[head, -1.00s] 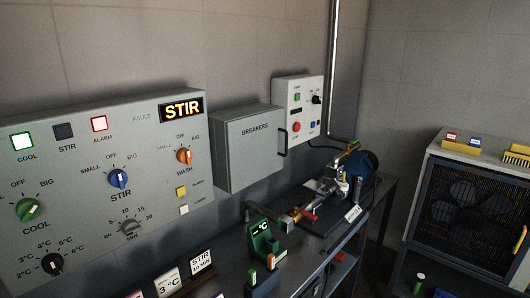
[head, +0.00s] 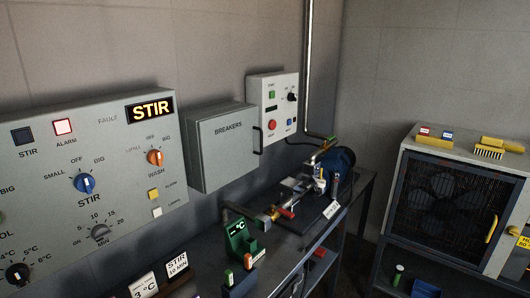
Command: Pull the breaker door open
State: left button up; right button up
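The breaker box is a grey wall cabinet; its door, the breaker door (head: 223,150), is marked BREAKERS and looks shut. A black bar handle (head: 258,140) stands upright at the door's right edge. Neither of my grippers is in the head view, and nothing touches the door or handle.
A grey control panel (head: 75,190) with a lit STIR sign is left of the box. A smaller white panel (head: 273,92) is on its right. Below, a dark bench (head: 280,243) carries a pump (head: 335,165), a green display (head: 238,240) and small cards. A fan unit (head: 450,200) stands at right.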

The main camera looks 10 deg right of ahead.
aim_at(230, 142)
jog(key=u, duration=0.35)
jog(key=l+u, duration=0.15)
jog(key=u, duration=0.15)
jog(key=l+u, duration=0.1)
jog(key=u, duration=0.25)
jog(key=l+u, duration=0.65)
jog(key=l, duration=0.2)
jog(key=k+l+u, duration=0.1)
jog(key=l, duration=0.35)
jog(key=k+l+u, duration=0.15)
jog(key=l, duration=0.3)
